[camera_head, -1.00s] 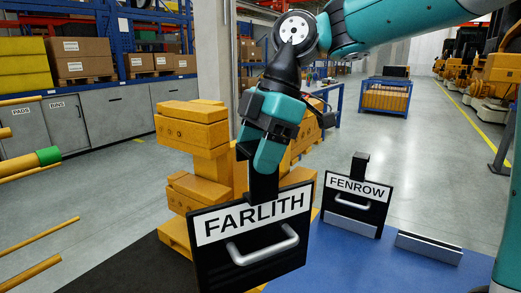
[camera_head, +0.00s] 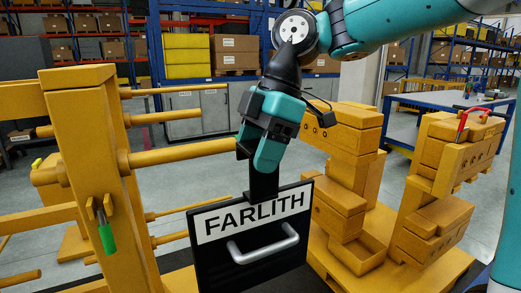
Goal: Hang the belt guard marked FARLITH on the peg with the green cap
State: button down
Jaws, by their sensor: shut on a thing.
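The belt guard marked FARLITH (camera_head: 251,253) is a black plate with a white name label and a grey handle. My gripper (camera_head: 261,163) is shut on the black tab at its top and holds it upright, label facing me. Several yellow pegs stick out to the right from a yellow post (camera_head: 88,150). The thickest peg (camera_head: 185,155) runs behind my gripper, which hides its end. No green cap on a peg is visible now.
A green-handled item (camera_head: 107,238) hangs in a bracket on the post's near face. Yellow stacked blocks (camera_head: 345,135) stand behind the guard to the right, and a yellow frame (camera_head: 440,185) with a red handle is farther right. Shelving and grey cabinets are at the back.

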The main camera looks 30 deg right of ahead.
jog(key=shift+w+a+r, duration=0.1)
jog(key=shift+w+a, duration=0.2)
jog(key=shift+w, duration=0.4)
jog(key=shift+w+a+r+p, duration=0.1)
jog(key=shift+w+p, duration=1.95)
jog(key=shift+w, duration=1.75)
jog(key=shift+w+a+r+p, duration=0.1)
jog(key=shift+w+p, duration=1.9)
jog(key=shift+w, duration=1.8)
jog(key=shift+w+f+b, duration=0.15)
jog(key=shift+f+b, duration=1.15)
jog(key=shift+f, duration=0.25)
